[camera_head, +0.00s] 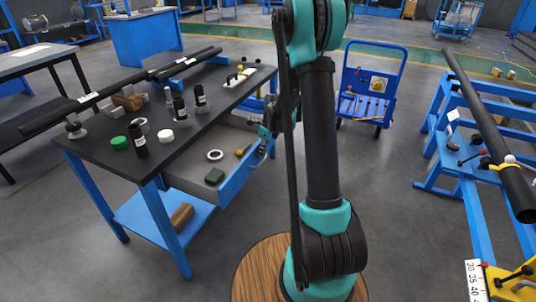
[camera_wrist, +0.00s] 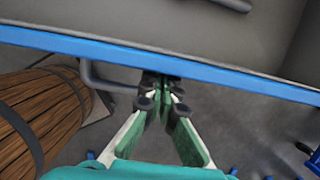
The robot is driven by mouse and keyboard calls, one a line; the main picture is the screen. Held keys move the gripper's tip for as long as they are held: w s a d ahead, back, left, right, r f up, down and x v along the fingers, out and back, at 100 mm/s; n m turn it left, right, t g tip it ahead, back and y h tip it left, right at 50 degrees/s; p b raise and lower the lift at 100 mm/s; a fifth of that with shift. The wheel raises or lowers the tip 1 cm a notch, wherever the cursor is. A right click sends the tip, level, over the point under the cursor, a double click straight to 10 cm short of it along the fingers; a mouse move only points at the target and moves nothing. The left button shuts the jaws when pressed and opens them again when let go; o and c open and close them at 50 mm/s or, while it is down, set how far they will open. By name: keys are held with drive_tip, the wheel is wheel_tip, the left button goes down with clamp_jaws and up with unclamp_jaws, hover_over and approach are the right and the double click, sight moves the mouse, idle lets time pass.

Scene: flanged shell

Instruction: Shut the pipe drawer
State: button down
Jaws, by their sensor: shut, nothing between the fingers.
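The pipe drawer (camera_head: 240,178) hangs under the black-topped workbench (camera_head: 105,132) and stands pulled out. It has a blue front and a grey inside holding a white ring, a green block and a small yellow item. In the wrist view its blue front edge (camera_wrist: 225,72) crosses the picture, with a grey bar handle (camera_wrist: 105,83) on its outer side. My gripper (camera_head: 266,131) is at the far part of the drawer front, partly hidden by my arm. In the wrist view my gripper (camera_wrist: 161,84) has its fingertips together at the blue edge, beside the handle; contact is unclear.
Black pipes, bottles and small parts lie on the bench top. A blue cart (camera_head: 368,95) stands behind my arm, and a blue pipe stand (camera_head: 470,150) is on the right. A wooden barrel-like body (camera_wrist: 40,118) is close at left in the wrist view.

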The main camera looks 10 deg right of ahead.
drive_tip(key=w+a, duration=0.5)
drive_tip(key=a, duration=0.2)
drive_tip(key=w+a, duration=0.5)
drive_tip(key=a, duration=0.2)
drive_tip(key=w+a, duration=0.5)
drive_tip(key=a, duration=0.2)
drive_tip(key=shift+w, duration=0.1)
drive_tip(key=shift+r, duration=0.1)
